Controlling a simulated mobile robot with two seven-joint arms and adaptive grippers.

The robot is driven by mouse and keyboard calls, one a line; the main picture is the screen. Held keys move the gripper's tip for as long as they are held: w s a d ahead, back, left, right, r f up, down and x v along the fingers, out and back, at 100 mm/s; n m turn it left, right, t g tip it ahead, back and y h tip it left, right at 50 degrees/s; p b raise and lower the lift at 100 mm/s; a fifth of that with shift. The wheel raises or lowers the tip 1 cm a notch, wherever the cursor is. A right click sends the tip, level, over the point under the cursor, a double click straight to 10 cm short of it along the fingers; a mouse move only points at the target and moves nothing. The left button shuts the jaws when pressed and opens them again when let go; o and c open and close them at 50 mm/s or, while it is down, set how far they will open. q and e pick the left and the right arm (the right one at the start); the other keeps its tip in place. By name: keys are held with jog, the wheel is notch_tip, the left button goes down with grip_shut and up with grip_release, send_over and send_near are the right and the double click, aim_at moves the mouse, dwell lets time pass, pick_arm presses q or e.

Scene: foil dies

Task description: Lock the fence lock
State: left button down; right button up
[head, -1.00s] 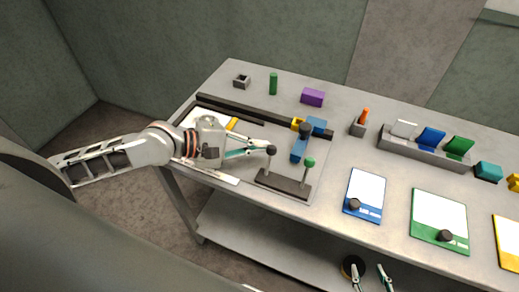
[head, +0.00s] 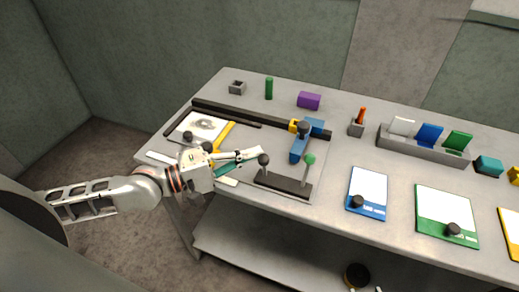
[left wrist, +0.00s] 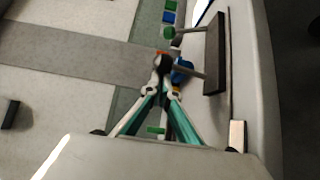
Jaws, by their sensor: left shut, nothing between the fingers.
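Two levers stand on a dark base (head: 283,185) at the table's front edge. One has a black knob (head: 264,160) and the other a green knob (head: 310,159); which is the fence lock I cannot tell. A blue T-shaped fence (head: 302,145) with its own black knob lies just behind them. My left gripper (head: 259,154) is shut and empty, its fingertips at the black-knobbed lever. In the left wrist view the fingertips (left wrist: 163,72) meet in front of a black knob (left wrist: 163,61); contact is unclear.
A white sheet with a yellow edge (head: 224,135) lies left of the fence, near a dark rail (head: 240,113). Blue (head: 367,189) and green (head: 446,213) cards lie to the right. A grey rack (head: 423,150) stands behind them.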

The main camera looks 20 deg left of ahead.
pick_arm(q)
jog(key=shift+s+f+m+t+h+b, duration=0.3)
jog(key=shift+s+f+m+h+b, duration=0.2)
jog(key=shift+b, duration=0.2)
jog(key=shift+s+r+m+h, duration=0.15)
jog(key=shift+s+m+h, duration=0.15)
jog(key=shift+s+m, duration=0.1)
jog(key=shift+s+b, duration=0.25)
jog(key=shift+b, duration=0.1)
pick_arm(e)
jog(key=f, duration=0.3)
jog(key=shift+s, duration=0.2)
jog(key=shift+d, duration=0.1)
jog(key=shift+r, duration=0.1)
